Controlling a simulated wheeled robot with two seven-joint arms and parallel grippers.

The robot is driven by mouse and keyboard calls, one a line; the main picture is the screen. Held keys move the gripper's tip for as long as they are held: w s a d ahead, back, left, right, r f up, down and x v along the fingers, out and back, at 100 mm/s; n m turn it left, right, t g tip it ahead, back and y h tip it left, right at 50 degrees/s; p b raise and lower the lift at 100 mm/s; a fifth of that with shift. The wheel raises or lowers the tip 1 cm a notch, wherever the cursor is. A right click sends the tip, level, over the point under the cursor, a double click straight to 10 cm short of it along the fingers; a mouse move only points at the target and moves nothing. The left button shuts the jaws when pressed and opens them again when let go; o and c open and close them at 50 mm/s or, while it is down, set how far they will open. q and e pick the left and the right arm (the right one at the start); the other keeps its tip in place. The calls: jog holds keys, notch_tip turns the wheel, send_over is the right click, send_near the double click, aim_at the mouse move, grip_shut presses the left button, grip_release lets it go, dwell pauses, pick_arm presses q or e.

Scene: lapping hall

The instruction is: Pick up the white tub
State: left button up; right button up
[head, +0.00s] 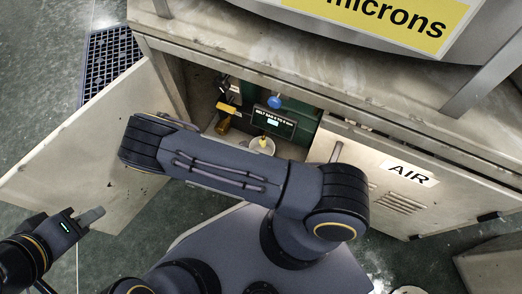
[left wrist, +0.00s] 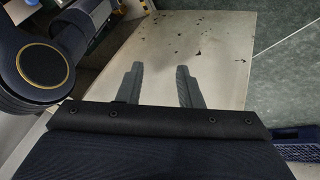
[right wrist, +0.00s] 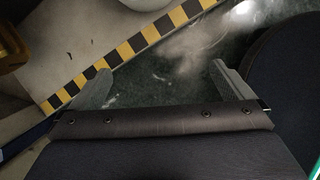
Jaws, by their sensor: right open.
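The white tub (head: 268,149) stands inside the open cabinet in the head view. My arm crosses in front of it and hides its lower part. My left gripper (head: 92,216) is in front of the open door at the lower left, away from the tub. Its fingers stand apart and empty in the left wrist view (left wrist: 160,85). My right gripper (right wrist: 160,88) is wide open and empty in the right wrist view. It is hidden in the head view.
The open cabinet door (head: 60,160) stands at the left. A brass-coloured item (head: 222,126), a blue knob (head: 274,102) and a dark display box (head: 275,122) are near the tub. A black-and-yellow striped edge (right wrist: 150,33) crosses the right wrist view.

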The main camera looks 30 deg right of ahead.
aim_at(266, 151)
jog(key=shift+n, duration=0.4)
jog(key=d, duration=0.2)
jog(key=w+d+f+b, duration=0.1)
jog(key=d, duration=0.1)
jog(key=d+f, duration=0.1)
jog(key=d, duration=0.2)
jog(key=shift+w+b, duration=0.3)
jog(key=shift+b, duration=0.1)
jog(key=shift+w+d, duration=0.15)
jog(key=shift+d, duration=0.3)
jog(key=d+b, duration=0.1)
jog(key=d, duration=0.1)
jog(key=w+d, duration=0.1)
jog(key=d, duration=0.2)
jog(key=shift+b, duration=0.35)
jog(key=shift+w+f+b, duration=0.1)
jog(key=shift+f+b, duration=0.4)
jog(key=shift+f, duration=0.05)
jog(key=c, duration=1)
jog(key=shift+o, duration=0.2)
jog(key=shift+r, duration=0.1)
